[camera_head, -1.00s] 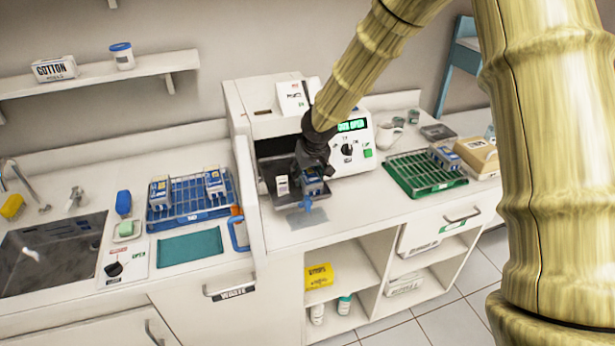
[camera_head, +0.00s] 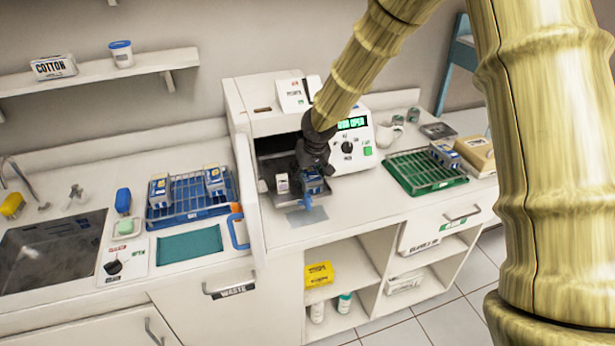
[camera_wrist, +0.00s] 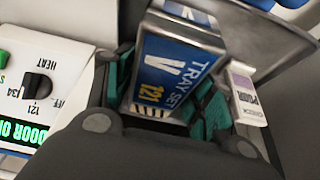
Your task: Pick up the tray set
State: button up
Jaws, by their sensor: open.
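A blue and white box marked TRAY SET 121 (camera_wrist: 178,62) stands on the dark drop-down tray of the white sterilizer. In the head view the tray set (camera_head: 314,186) is partly hidden by my gripper (camera_head: 313,172). In the wrist view my gripper (camera_wrist: 163,92) is open, with one green-padded finger on each side of the tray set. I cannot tell whether the pads touch it. A small white and purple pouch box (camera_wrist: 245,95) stands close beside it; it also shows in the head view (camera_head: 282,184).
The sterilizer (camera_head: 262,118) is open, its display reading DOOR OPEN. A blue rack (camera_head: 190,206) with similar boxes stands left, a green rack (camera_head: 425,178) right.

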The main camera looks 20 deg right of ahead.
jog(key=c, duration=0.8)
jog(key=shift+r, duration=0.15)
jog(key=shift+r+b, duration=2.15)
jog(key=shift+r, duration=12)
jog(key=shift+r+p, duration=0.1)
jog(key=shift+p, duration=0.3)
